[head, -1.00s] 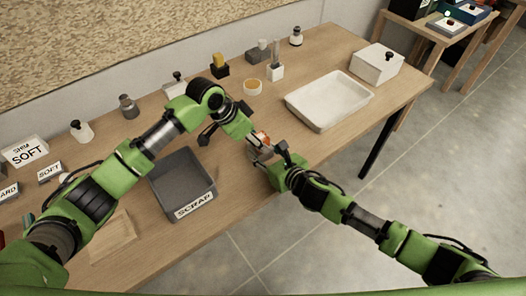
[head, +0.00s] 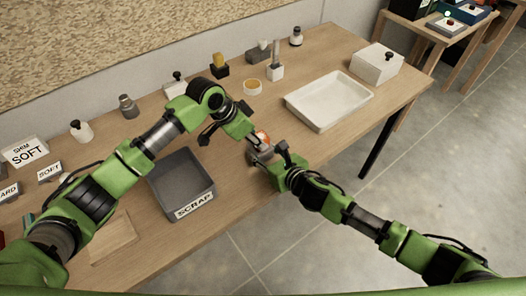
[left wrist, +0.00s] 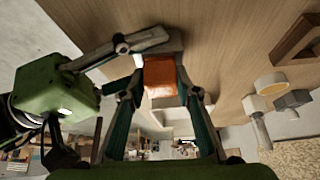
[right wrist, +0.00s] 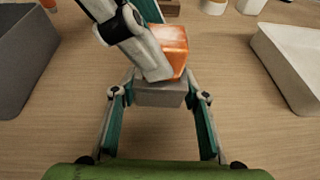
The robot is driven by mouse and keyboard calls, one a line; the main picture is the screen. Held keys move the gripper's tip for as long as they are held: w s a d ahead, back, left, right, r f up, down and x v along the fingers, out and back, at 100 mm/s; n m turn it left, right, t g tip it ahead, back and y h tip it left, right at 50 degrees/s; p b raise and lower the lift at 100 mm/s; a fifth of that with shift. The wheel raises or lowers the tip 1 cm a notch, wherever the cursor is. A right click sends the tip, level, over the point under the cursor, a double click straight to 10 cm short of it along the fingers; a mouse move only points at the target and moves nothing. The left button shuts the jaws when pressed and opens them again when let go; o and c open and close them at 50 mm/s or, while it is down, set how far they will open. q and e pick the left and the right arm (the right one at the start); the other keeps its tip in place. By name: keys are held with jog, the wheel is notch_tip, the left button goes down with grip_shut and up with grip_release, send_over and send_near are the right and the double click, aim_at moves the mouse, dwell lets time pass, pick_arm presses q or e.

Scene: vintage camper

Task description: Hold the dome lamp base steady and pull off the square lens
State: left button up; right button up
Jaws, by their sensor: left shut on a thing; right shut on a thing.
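The dome lamp is held just above or on the bench between my two grippers. Its square orange lens (right wrist: 168,50) sits against the grey base (right wrist: 160,94), with no clear gap in the right wrist view. My left gripper (head: 243,138) is shut on the lens, which shows between its fingers in the left wrist view (left wrist: 160,77). My right gripper (head: 272,158) is shut on the base, from the front right. One left finger hides part of the lens in the right wrist view. In the head view the grippers cover much of the lamp.
A grey SCRAP bin (head: 183,205) stands left of the lamp. A white tray (head: 330,80) lies to the right, with a lidded white box (head: 377,62) beyond. A round cup (head: 252,87) and several small tools stand behind. The bench front edge is close to my right arm.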

aim_at(261, 136)
pick_arm(q)
jog(key=shift+r, duration=0.15)
jog(key=shift+r, duration=1.35)
jog(key=shift+r, duration=0.1)
jog(key=shift+r, duration=1.9)
pick_arm(e)
jog(key=o, duration=1.4)
jog(key=shift+o, duration=0.2)
jog(key=shift+s+d, duration=0.1)
